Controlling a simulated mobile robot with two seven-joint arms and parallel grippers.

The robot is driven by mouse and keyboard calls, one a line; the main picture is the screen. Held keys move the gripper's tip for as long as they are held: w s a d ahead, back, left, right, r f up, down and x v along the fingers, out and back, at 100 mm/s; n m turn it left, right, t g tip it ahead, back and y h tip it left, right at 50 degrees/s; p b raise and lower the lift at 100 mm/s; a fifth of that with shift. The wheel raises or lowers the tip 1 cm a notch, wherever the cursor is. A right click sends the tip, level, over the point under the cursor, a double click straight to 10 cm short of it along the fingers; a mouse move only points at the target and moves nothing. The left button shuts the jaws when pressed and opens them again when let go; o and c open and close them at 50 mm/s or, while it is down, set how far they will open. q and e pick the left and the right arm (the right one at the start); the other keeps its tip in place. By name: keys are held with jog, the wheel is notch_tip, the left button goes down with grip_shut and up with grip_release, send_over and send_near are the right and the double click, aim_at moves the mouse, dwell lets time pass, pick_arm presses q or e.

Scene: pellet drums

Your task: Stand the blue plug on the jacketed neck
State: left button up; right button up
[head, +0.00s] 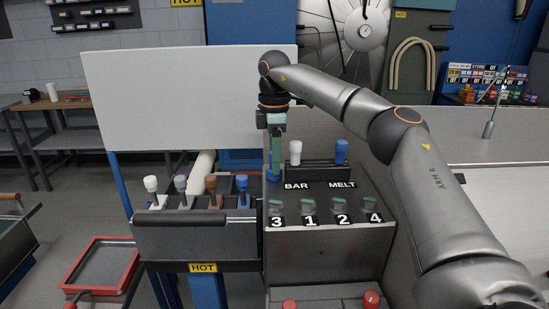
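My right gripper (276,146) points down over the left end of the dark console (328,250). A small blue piece (273,170) shows right at its fingertips. The fingers are seen edge-on, so I cannot tell whether they are shut on it. One blue plug-like piece (242,188) stands at the right end of the front rack, beside brown, grey and white ones. Another blue piece (342,151) stands upright above the MELT label, right of a white one (295,152) above BAR. I cannot tell which part is the jacketed neck. My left gripper is out of view.
Several green-topped fittings (309,204) line the console over numbers 3, 1, 2 and 4. The front rack (180,240) has a HOT label below. A white board (180,100) stands behind. A red-rimmed tray (100,265) is low at left. A pale table (495,185) lies right.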

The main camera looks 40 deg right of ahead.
jog(key=shift+o, duration=0.8)
notch_tip(320, 180, up, 12)
jog(key=shift+r, duration=0.15)
jog(key=shift+a, duration=0.1)
dwell(0.4)
